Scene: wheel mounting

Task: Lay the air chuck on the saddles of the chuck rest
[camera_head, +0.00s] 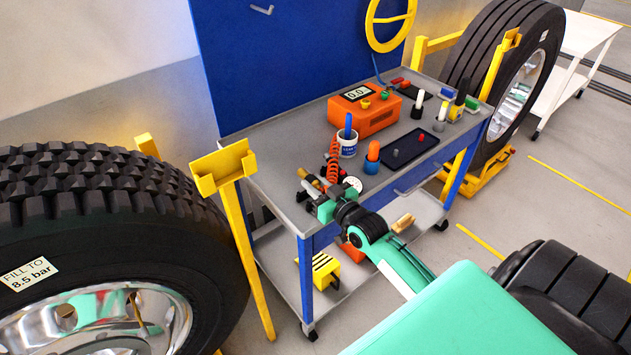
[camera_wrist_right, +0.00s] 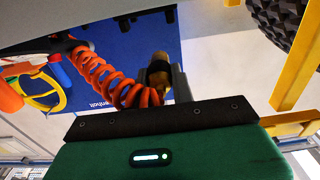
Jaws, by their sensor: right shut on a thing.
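My right gripper (camera_head: 316,192) is at the near left corner of the trolley top. It is shut on the air chuck (camera_head: 311,182), a brass and dark piece that is small and partly hidden by the gripper. The chuck also shows in the right wrist view (camera_wrist_right: 158,72), beside a grey finger. An orange coiled hose (camera_head: 333,158) runs from near the chuck up over the trolley top; it also shows in the right wrist view (camera_wrist_right: 104,78). I cannot clearly make out the chuck rest with its saddles. My left gripper is not in view.
The grey trolley top (camera_head: 265,150) holds an orange gauge box (camera_head: 364,108), a white tub (camera_head: 347,143), a blue cup (camera_head: 372,160) and a black tray (camera_head: 408,147). A yellow post with a bracket (camera_head: 222,168) stands left of it, near a large wheel (camera_head: 95,210).

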